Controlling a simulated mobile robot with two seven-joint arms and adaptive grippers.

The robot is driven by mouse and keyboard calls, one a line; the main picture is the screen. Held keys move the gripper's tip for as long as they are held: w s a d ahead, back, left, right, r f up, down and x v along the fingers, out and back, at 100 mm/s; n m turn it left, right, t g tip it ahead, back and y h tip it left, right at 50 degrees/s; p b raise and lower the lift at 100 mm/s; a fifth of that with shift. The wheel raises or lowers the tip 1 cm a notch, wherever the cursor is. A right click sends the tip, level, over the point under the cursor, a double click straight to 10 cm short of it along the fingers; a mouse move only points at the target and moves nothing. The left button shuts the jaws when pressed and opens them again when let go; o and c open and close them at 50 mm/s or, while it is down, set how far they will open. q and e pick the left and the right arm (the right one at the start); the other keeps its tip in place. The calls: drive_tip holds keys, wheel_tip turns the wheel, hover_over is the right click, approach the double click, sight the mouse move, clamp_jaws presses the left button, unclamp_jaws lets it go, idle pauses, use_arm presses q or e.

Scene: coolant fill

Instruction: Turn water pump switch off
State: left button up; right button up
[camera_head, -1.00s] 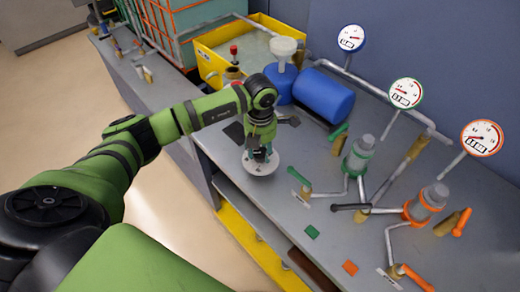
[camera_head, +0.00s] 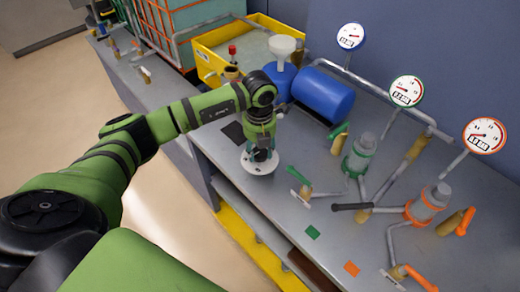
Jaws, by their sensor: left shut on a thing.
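The water pump switch appears to be the white round plate (camera_head: 247,166) with small dark holes, on the near left part of the grey bench. My left gripper (camera_head: 261,156) points straight down over the middle of this plate. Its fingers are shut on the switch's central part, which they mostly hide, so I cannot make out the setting. My right gripper is not in view.
Right of the plate stand pipes, green (camera_head: 357,163) and orange (camera_head: 424,207) ringed valves, a black-handled lever (camera_head: 350,207) and dial gauges (camera_head: 406,90). Behind are a blue drum (camera_head: 322,95), a white funnel (camera_head: 283,47) and a yellow tray (camera_head: 208,60).

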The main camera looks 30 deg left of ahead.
sight(261, 154)
use_arm(q)
drive_tip(key=n, duration=0.5)
drive_tip(key=shift+s+d+f+n+b, duration=0.15)
drive_tip(key=shift+s+f+n+b, duration=0.15)
drive_tip(key=shift+s+f+b, duration=0.05)
drive_tip(key=shift+w+d+n, duration=0.1)
drive_tip(key=shift+n, duration=2.1)
drive_tip(key=o, duration=1.1)
drive_tip(key=shift+d+r, duration=0.1)
drive_tip(key=shift+o, duration=0.2)
drive_tip(key=shift+w+r, duration=0.1)
drive_tip(key=shift+r, duration=0.05)
drive_tip(key=shift+r, duration=0.15)
wheel_tip(261, 154, up, 12)
